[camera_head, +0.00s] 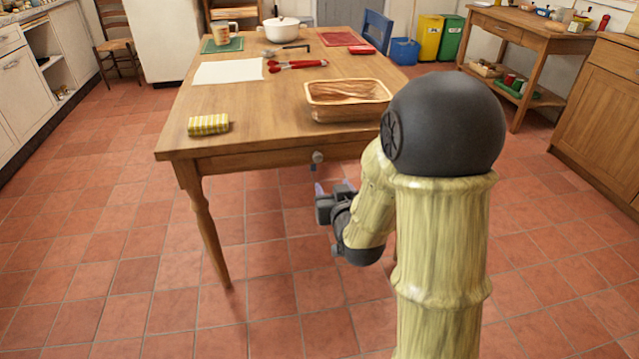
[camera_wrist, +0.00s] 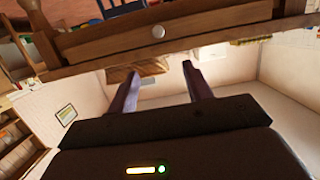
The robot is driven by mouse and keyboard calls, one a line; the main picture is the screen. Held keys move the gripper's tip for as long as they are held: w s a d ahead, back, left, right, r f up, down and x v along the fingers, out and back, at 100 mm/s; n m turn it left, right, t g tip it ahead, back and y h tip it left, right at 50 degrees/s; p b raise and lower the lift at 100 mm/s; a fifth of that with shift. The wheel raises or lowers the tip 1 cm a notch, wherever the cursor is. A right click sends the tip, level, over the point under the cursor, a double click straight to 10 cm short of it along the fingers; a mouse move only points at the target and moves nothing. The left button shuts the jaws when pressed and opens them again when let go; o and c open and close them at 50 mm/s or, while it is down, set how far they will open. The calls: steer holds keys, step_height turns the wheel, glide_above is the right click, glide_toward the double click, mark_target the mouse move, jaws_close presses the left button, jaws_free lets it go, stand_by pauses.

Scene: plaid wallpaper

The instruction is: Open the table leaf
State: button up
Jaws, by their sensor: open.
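The wooden table (camera_head: 258,115) stands ahead, with a turned leg at its near left corner. A round knob (camera_head: 318,157) sits on the front panel (camera_head: 250,162) below the tabletop edge. The knob also shows in the wrist view (camera_wrist: 158,32), on a brown panel above the fingertips. No separate leaf can be made out. My gripper (camera_head: 320,188) is just below the knob and apart from it. In the wrist view my gripper (camera_wrist: 160,68) has its two fingers spread with nothing between them. My arm hides the table's near right corner.
A blue chair (camera_head: 377,30) is behind. The tiled floor in front is clear.

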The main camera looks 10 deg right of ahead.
steer(key=f+t+b, duration=0.1)
steer(key=f+b, duration=0.1)
steer(key=b, duration=0.1)
steer(key=w+f+t+b, duration=0.1)
steer(key=f+b, duration=0.2)
steer(key=shift+w+f+t, duration=0.2)
steer(key=shift+f+t, duration=0.1)
steer(key=shift+f, duration=0.05)
